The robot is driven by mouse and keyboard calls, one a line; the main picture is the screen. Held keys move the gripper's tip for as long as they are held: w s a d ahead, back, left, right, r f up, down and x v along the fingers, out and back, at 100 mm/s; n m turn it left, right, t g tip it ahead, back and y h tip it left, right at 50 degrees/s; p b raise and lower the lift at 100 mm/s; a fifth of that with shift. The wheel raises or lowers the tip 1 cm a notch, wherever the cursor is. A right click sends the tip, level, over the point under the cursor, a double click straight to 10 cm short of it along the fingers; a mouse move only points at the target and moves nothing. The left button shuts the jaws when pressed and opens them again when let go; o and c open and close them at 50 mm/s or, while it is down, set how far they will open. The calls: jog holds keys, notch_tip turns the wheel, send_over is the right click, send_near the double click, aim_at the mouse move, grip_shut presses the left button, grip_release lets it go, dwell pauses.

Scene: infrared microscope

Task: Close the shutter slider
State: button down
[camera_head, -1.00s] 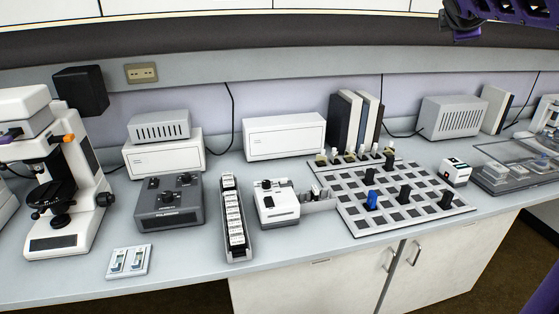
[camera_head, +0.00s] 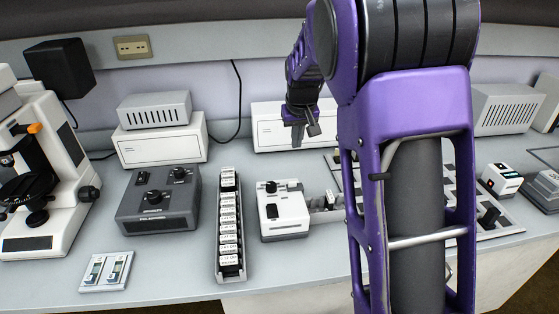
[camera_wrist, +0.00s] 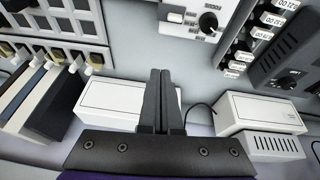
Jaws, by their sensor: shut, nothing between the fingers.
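I cannot tell for sure which part is the shutter slider. A small white device (camera_head: 285,214) stands mid-bench with a round black knob on top and a dark slot-like part on its top face. It also shows upside down in the wrist view (camera_wrist: 196,28). A white microscope (camera_head: 55,165) at the left carries an orange-tipped lever (camera_head: 34,128). My gripper (camera_head: 297,136) is in the air above the back of the bench, before a white box and apart from the device. Its fingers (camera_wrist: 162,75) are together and empty in the wrist view.
A dark grey control box (camera_head: 158,205) and a narrow rack of labelled slots (camera_head: 230,235) stand left of the device. A white box (camera_head: 270,128) stands behind it. My arm hides much of the sample board (camera_head: 490,232). The bench front is mostly clear.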

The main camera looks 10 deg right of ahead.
aim_at(293, 191)
jog(key=shift+m, duration=0.3)
jog(key=f, duration=0.3)
jog(key=f+b, duration=0.1)
jog(key=f, duration=0.3)
jog(key=a+f, duration=0.1)
jog(key=f, duration=0.2)
jog(key=shift+w+a+f+b, duration=0.1)
jog(key=shift+f+b, duration=0.25)
jog(key=shift+b, duration=0.05)
jog(key=shift+s, duration=0.45)
jog(key=s, duration=0.4)
jog(key=shift+s+f, duration=0.1)
jog(key=shift+s, duration=0.15)
